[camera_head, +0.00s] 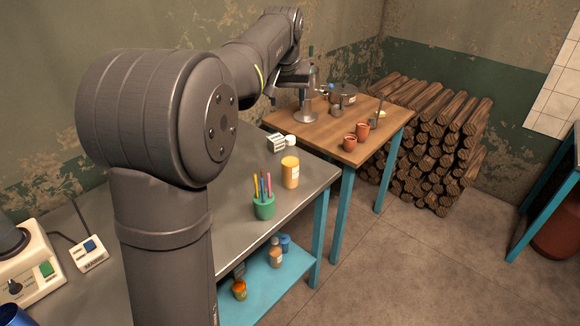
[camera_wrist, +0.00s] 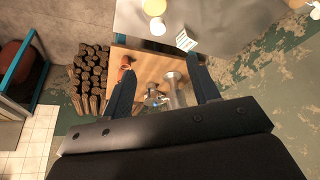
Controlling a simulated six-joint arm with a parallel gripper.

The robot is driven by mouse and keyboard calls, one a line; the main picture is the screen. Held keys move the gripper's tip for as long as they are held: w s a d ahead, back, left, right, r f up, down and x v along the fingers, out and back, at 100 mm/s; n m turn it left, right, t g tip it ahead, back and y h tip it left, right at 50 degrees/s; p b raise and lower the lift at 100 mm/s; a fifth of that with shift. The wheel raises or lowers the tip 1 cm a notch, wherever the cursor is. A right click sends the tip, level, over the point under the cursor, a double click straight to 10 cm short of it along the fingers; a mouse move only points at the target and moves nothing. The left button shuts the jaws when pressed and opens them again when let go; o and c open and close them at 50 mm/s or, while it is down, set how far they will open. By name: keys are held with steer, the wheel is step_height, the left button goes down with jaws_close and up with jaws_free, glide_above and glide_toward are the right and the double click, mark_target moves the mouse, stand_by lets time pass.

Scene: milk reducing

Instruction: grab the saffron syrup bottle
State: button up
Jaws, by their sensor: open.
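An orange-yellow bottle (camera_head: 290,172) with a pale label stands upright on the grey workbench near its right end; I take it for the saffron syrup bottle, but the label is not readable. A yellow top, probably the same bottle, shows at the upper edge of the wrist view (camera_wrist: 154,7). My gripper (camera_wrist: 162,66) is open with nothing between its fingers. It is above the wooden table, well away from the bottle. In the head view my gripper is small and partly merges with the items behind it.
A green cup of pencils (camera_head: 264,206), a white lettered block (camera_head: 277,142) and a white-capped item (camera_head: 290,141) are near the bottle. The wooden table (camera_head: 338,127) holds a metal stand, a pot (camera_head: 343,93) and reddish cups (camera_head: 362,131). Small jars (camera_head: 239,290) sit on the blue lower shelf.

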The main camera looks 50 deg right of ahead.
glide_toward(290, 137)
steer(key=x, duration=0.5)
steer(key=shift+w+d+r, duration=0.1)
steer(key=shift+w, duration=0.05)
steer(key=shift+x, duration=2.65)
jaws_close()
